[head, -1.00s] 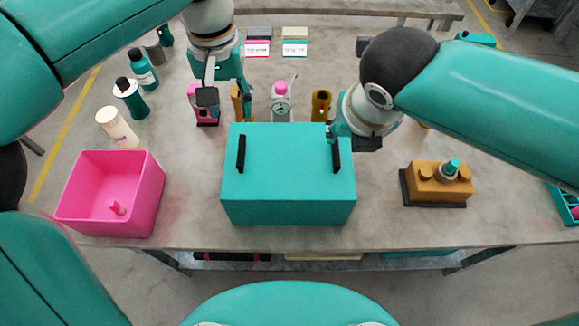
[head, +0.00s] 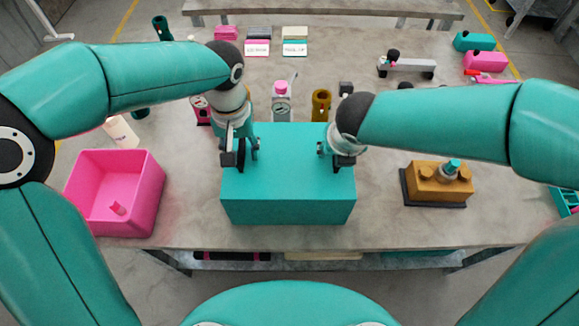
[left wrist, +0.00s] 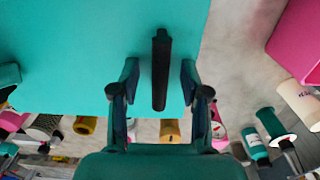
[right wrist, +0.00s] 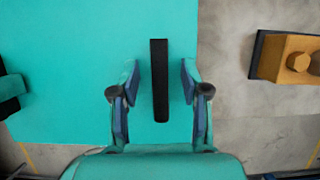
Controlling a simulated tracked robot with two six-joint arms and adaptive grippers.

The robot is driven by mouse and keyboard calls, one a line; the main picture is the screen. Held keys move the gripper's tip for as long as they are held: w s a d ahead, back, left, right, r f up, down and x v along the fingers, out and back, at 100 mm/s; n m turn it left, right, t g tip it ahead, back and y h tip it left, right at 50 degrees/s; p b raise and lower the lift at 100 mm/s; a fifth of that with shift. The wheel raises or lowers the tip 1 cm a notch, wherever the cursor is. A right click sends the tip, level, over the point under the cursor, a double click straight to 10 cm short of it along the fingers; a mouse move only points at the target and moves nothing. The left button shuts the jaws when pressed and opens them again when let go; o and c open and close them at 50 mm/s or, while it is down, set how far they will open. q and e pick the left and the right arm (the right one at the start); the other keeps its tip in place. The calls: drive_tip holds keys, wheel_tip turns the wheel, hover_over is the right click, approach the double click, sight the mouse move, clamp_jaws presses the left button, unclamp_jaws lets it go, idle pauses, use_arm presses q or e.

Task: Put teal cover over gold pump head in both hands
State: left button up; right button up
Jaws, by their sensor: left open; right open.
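The teal cover (head: 288,185) is a box with two black handles on its top, standing at the table's front middle. The gold pump head (head: 438,182) stands to its right on a dark base, with a grey and teal fitting on top. My left gripper (head: 239,155) is open at the cover's left handle. In the left wrist view that black handle (left wrist: 161,70) lies between the open fingers. My right gripper (head: 338,158) is open at the right handle. In the right wrist view that handle (right wrist: 160,80) lies between its open fingers. Neither gripper touches its handle visibly.
A pink bin (head: 115,192) with a small pink part inside stands left of the cover. A gauge unit (head: 281,101) and a brass cylinder (head: 321,105) stand behind the cover. Bare table (head: 377,200) lies between the cover and the gold pump head.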

use_arm(q)
clamp_jaws()
use_arm(e)
clamp_jaws()
use_arm(q)
drive_tip(key=shift+r, duration=0.1)
